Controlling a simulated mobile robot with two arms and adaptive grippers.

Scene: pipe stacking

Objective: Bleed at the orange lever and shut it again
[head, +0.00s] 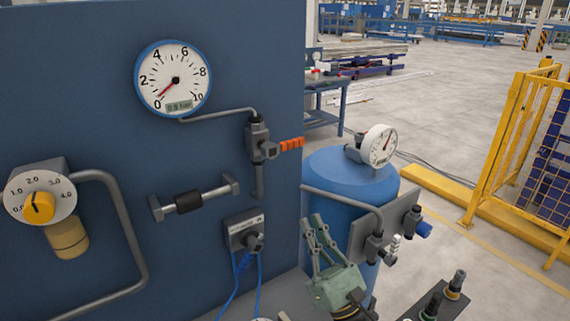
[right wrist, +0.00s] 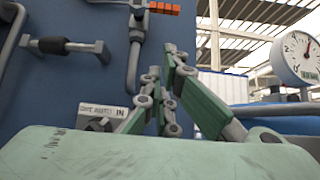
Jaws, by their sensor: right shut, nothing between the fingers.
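The orange lever (head: 291,143) sticks out to the right, roughly level, from a grey valve (head: 258,145) on the blue panel (head: 100,130). It also shows at the top of the right wrist view (right wrist: 163,7). My left gripper is out of view.
A yellow knob (head: 39,207) with a scale sits at the panel's left. A horizontal bar handle (head: 190,200) and a socket with blue cables (head: 246,235) are below the valve. A blue tank (head: 335,182) with a gauge (head: 381,146) stands right of the panel.

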